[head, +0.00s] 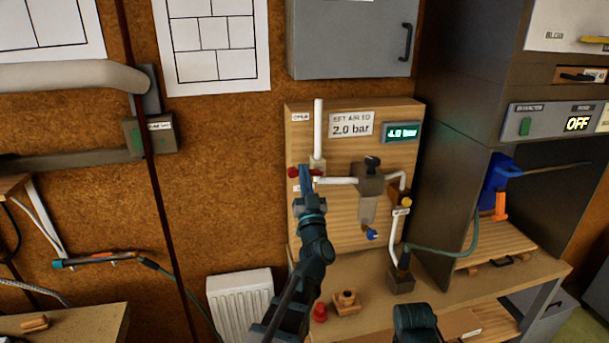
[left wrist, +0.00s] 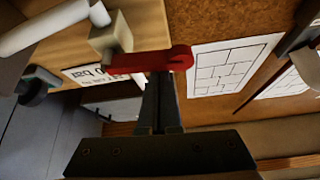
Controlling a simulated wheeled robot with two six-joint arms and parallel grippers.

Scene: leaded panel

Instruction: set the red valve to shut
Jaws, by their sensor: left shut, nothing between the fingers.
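The red valve (head: 293,171) has a red lever at the foot of the upright white pipe on the wooden board. In the head view the lever lies roughly level and points left from the valve body. Its red lever also shows in the left wrist view (left wrist: 150,60). My left gripper (head: 305,172) is shut and empty, its tips at the lever and hiding part of it. In the left wrist view the closed fingers (left wrist: 158,80) end right beside the lever; I cannot tell whether they touch. The label left of the valve is partly hidden.
The board (head: 350,225) carries a "2.0 bar" sign (head: 351,124), a display (head: 402,132) reading 4.0 bar, and a regulator with a dark knob (head: 372,164). A red object (head: 320,312) and a wooden block (head: 346,300) stand on the bench below. A dark cabinet stands right.

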